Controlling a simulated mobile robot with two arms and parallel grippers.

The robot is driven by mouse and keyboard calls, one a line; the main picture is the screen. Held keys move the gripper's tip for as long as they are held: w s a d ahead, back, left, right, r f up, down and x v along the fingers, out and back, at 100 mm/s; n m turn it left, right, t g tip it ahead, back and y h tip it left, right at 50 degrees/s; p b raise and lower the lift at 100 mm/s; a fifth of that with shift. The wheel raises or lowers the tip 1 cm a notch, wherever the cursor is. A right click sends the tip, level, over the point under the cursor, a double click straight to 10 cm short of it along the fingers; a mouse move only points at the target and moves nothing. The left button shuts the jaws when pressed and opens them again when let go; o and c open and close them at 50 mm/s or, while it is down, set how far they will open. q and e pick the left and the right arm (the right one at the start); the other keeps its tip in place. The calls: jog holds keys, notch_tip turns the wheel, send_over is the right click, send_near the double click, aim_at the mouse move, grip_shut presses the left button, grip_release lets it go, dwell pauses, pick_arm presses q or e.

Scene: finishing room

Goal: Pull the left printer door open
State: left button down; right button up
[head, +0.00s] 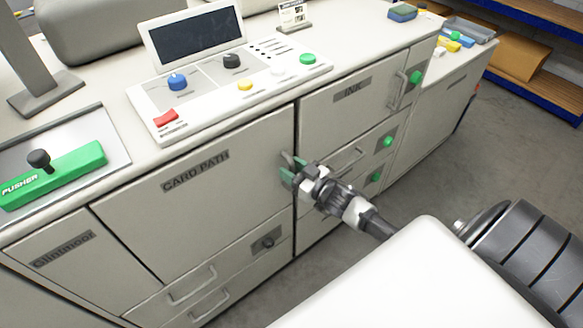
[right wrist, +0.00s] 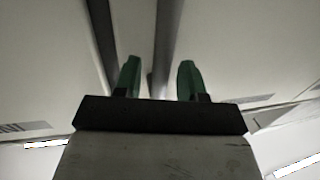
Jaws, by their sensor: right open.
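The left printer door (head: 195,205), labelled CARD PATH, is a pale grey panel that looks shut flush with the cabinet front. Its upright handle (head: 287,160) is near its right edge and is partly hidden by my right gripper. My right gripper (head: 289,172) has green fingertips and is at this handle. In the right wrist view the fingers (right wrist: 158,80) are apart, with a grey upright bar (right wrist: 166,45), which looks like the handle, running between them. I cannot tell whether they touch it. My left gripper is in neither view.
The INK door (head: 345,100) is just right of the seam, with its own handle and green knobs. Drawers (head: 195,290) with handles sit below the CARD PATH door. A control panel (head: 235,80) and a green pusher (head: 55,175) are on top. Grey floor (head: 480,160) is open at right.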

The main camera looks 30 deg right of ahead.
grip_shut()
dwell(0.4)
